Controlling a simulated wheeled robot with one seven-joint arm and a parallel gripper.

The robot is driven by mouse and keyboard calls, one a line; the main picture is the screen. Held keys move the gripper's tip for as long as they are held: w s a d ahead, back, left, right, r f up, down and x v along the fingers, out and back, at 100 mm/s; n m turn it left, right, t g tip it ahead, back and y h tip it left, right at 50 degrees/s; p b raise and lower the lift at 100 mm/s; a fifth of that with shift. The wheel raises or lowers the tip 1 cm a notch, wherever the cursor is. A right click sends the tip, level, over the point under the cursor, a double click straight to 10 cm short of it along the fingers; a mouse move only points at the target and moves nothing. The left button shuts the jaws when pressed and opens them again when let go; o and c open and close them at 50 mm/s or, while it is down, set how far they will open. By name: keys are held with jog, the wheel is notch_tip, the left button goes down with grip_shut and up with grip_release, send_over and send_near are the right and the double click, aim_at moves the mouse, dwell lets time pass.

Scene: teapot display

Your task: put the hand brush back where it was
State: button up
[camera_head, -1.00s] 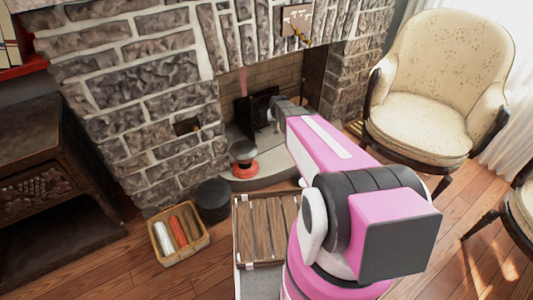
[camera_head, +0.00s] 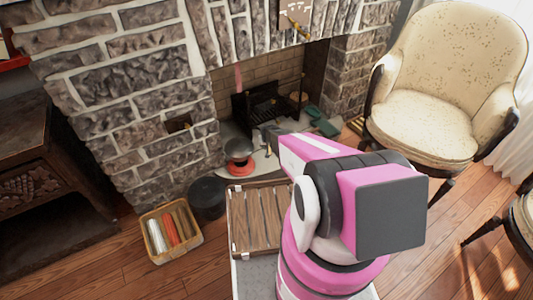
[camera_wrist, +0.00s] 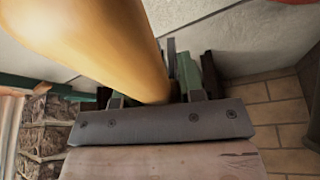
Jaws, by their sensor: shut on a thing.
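In the wrist view, a smooth orange-yellow handle (camera_wrist: 95,35), which I take for the hand brush, runs from the upper left down between the fingers of my gripper (camera_wrist: 155,98). My gripper is shut on it. No bristles can be made out. In the head view my gripper (camera_head: 268,135) is small and partly hidden by my pink arm, in front of the fireplace opening. The brush cannot be made out clearly there.
A black grate (camera_head: 262,108) and green items (camera_head: 322,122) are in the fireplace. A red-based pot (camera_head: 239,155) stands on the hearth. A black bucket (camera_head: 207,198), a basket (camera_head: 172,232) and a slatted wooden crate (camera_head: 255,220) are in front. An armchair (camera_head: 440,90) is at right.

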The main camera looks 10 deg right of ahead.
jog(key=shift+f, duration=3.4)
jog(key=shift+f, duration=0.15)
jog(key=o, duration=1)
jog(key=shift+c, duration=0.2)
jog(key=s+r+g, duration=0.1)
jog(key=s+r, duration=0.8)
jog(key=r, duration=0.5)
jog(key=s+d+r+g, duration=0.1)
jog(key=s+r+g, duration=0.1)
jog(key=s+r, duration=0.6)
jog(key=s+r+g, duration=0.1)
jog(key=s+r, duration=0.8)
jog(key=r, duration=1.1)
jog(key=shift+s+d+g, duration=0.25)
jog(key=shift+s+g, duration=0.05)
jog(key=shift+s, duration=0.05)
